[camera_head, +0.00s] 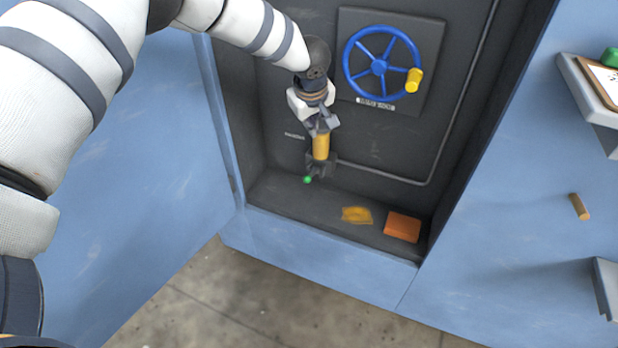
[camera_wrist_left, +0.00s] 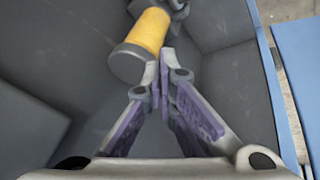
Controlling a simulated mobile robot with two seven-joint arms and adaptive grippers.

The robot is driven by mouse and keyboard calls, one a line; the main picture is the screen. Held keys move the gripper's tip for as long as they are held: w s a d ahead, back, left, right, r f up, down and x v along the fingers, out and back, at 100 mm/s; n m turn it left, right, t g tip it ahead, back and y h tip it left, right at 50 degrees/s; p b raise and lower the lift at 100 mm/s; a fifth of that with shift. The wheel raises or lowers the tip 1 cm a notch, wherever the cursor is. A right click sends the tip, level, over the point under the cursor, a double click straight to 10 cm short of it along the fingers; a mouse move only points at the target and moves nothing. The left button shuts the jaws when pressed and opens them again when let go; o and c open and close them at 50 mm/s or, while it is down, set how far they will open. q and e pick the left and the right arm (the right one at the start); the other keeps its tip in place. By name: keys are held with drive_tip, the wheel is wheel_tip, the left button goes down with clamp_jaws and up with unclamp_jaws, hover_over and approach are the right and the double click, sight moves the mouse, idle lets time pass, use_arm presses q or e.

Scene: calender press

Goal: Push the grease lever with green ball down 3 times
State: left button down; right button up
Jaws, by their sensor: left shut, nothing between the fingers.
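The grease lever's green ball (camera_head: 307,180) shows low in the dark recess, just below a dark fitting (camera_head: 321,165). Most of the lever itself is hard to make out. A yellow cylinder (camera_head: 320,146) stands above that fitting, and it also shows at the top of the left wrist view (camera_wrist_left: 149,31). My left gripper (camera_head: 322,124) is shut and empty, and in the head view it overlaps the top of the cylinder, above the green ball. In the left wrist view its fingertips (camera_wrist_left: 164,62) meet close by the cylinder; contact cannot be told. The ball is not visible there.
A blue handwheel (camera_head: 379,65) with a yellow knob is on the recess back wall, right of my arm. A grey pipe (camera_head: 385,175) runs along that wall. An orange block (camera_head: 402,227) and a yellow cloth-like patch (camera_head: 357,215) lie on the recess floor.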

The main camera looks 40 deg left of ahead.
use_arm(q)
drive_tip(key=shift+w+r, duration=0.1)
drive_tip(key=b, duration=0.4)
hover_over(311, 175)
drive_tip(key=a, duration=0.1)
drive_tip(key=shift+f, duration=4.15)
use_arm(e)
drive_tip(key=f, duration=0.1)
drive_tip(key=s+f, duration=0.1)
drive_tip(key=f, duration=0.1)
drive_tip(key=shift+s+g, duration=0.15)
drive_tip(key=shift+g, duration=0.15)
use_arm(q)
drive_tip(key=shift+f+p, duration=0.1)
drive_tip(key=shift+p, duration=0.2)
use_arm(e)
drive_tip(key=shift+r, duration=0.1)
use_arm(q)
drive_tip(key=shift+s+f, duration=0.2)
drive_tip(key=shift+f, duration=0.1)
